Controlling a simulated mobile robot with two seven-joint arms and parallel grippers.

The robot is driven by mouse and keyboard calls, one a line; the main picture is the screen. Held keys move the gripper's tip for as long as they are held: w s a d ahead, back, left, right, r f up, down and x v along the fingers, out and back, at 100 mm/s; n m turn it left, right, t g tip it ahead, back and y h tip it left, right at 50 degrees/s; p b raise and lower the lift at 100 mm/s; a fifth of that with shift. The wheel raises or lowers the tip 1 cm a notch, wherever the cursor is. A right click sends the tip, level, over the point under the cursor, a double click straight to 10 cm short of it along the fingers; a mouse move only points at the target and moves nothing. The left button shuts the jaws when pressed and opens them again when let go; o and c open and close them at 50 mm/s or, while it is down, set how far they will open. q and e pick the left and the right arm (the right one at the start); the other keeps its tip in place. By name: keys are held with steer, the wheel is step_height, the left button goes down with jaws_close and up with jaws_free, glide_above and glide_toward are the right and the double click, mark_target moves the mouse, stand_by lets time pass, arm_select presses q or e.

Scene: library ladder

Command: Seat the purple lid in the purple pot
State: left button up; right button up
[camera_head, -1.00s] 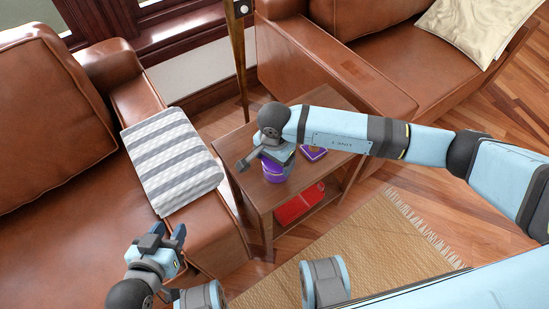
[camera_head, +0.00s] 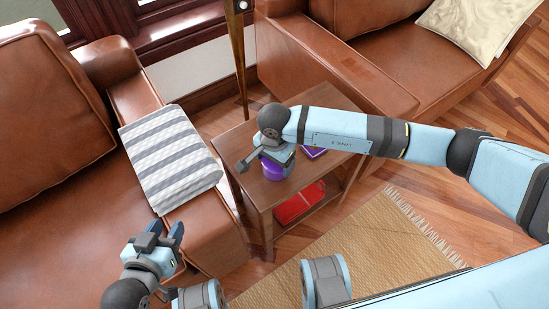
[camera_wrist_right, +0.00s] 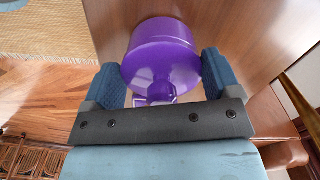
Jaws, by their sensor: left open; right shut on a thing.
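The purple pot (camera_head: 275,168) stands on the small wooden side table in the head view, partly hidden by my right gripper (camera_head: 274,150). The lid is at the top of the pot. I cannot tell whether it is fully down inside the rim. My left gripper (camera_head: 165,234) is open and empty near the front of the left sofa, away from the pot.
A purple square item (camera_head: 314,152) lies on the table (camera_head: 250,186) beside the pot. A red object (camera_head: 298,203) rests on the lower shelf. A brass post (camera_head: 238,60) rises behind the table. Leather sofas flank it, one with a striped blanket (camera_head: 168,157) on its arm.

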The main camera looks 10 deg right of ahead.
steer(key=shift+f, duration=0.15)
steer(key=o, duration=0.8)
steer(key=shift+c, duration=0.2)
